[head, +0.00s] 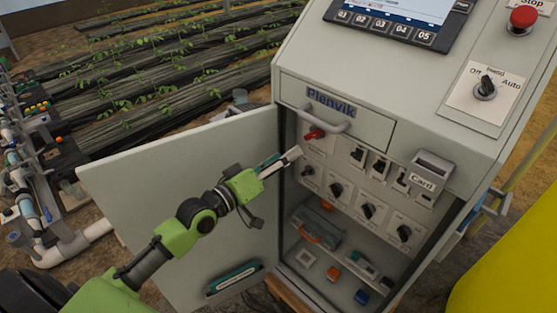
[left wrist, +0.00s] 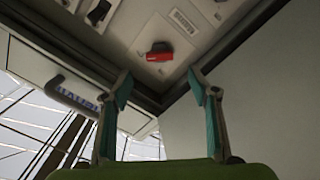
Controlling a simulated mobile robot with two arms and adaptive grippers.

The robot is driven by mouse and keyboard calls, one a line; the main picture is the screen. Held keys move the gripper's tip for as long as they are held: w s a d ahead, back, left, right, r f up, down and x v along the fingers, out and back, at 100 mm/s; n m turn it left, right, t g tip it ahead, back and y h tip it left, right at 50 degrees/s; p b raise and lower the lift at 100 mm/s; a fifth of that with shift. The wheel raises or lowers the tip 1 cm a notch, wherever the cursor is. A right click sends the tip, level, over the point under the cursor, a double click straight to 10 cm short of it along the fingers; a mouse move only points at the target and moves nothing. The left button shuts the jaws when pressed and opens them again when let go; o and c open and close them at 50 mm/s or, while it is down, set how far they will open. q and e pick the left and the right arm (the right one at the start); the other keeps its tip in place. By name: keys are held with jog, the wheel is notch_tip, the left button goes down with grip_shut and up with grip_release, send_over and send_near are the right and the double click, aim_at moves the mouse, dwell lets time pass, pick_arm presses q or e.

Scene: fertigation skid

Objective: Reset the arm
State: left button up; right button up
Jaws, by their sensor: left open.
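My left arm comes in from the left in the head view, green with dark joints. Its gripper (head: 290,157) is at the opening of the grey cabinet (head: 352,92), near its left edge. In the left wrist view the gripper (left wrist: 162,84) is open, with nothing between its two fingers. The red rotary switch (head: 314,133) is on the inner panel just above and beyond the fingertips. It also shows in the left wrist view (left wrist: 160,52), apart from the fingers. My right gripper is not in view.
The cabinet door (head: 130,190) stands open to the left, behind my left arm. A drawer with a handle (head: 325,119) is above the opening. A grey toolbox (head: 318,222) and small parts lie on the cabinet floor.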

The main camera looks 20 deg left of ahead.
pick_arm(q)
jog(key=shift+v, duration=0.8)
jog(key=s+d+f+m+g+y, duration=0.1)
jog(key=s+d+f+m+g, duration=0.25)
jog(key=s+f, duration=0.4)
jog(key=s+d+f+m+g+y, duration=0.1)
jog(key=s+d+f+m+g, duration=0.1)
jog(key=s+d+f+g, duration=0.35)
jog(key=s+a+f+m+g+y, duration=0.1)
jog(key=s+a+f+g+y, duration=0.2)
jog(key=s, duration=0.5)
jog(key=s+a+f+g+y, duration=0.1)
jog(key=s+a+f+g, duration=0.1)
jog(key=s+f, duration=0.7)
jog(key=f, duration=1.1)
jog(key=s+f, duration=0.3)
jog(key=f, duration=1)
jog(key=s+a+f+g, duration=0.2)
jog(key=s+a+f, duration=0.1)
jog(key=s+f, duration=1.1)
jog(key=shift+s+a+m, duration=0.2)
jog(key=shift+s+m, duration=0.15)
jog(key=shift+s, duration=0.6)
